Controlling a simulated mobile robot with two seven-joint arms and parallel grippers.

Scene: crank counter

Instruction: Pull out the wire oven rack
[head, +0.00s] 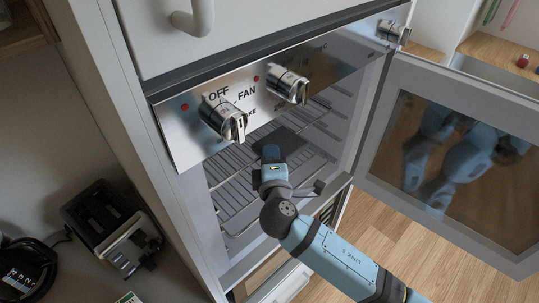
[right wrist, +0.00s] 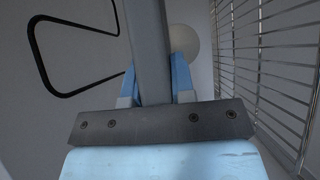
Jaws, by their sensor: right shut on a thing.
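The wire oven rack (head: 232,192) lies inside the open oven, its thin bars showing to the left of my right gripper. My right gripper (head: 271,160) reaches into the oven mouth below the control panel; the wrist hides part of the rack. In the right wrist view, its blue fingertips (right wrist: 160,82) are shut on a grey bar (right wrist: 148,50) between them, which appears to be part of the rack. The rack's wires (right wrist: 285,75) run along the right of that view. My left gripper is not in view.
The oven door (head: 450,160) stands open on the right, its glass reflecting blue arms. The control panel (head: 262,92) with knobs overhangs the opening. Inside the oven are a black loop (right wrist: 38,60) and a pale round lamp (right wrist: 184,40). A toaster (head: 112,228) stands at left.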

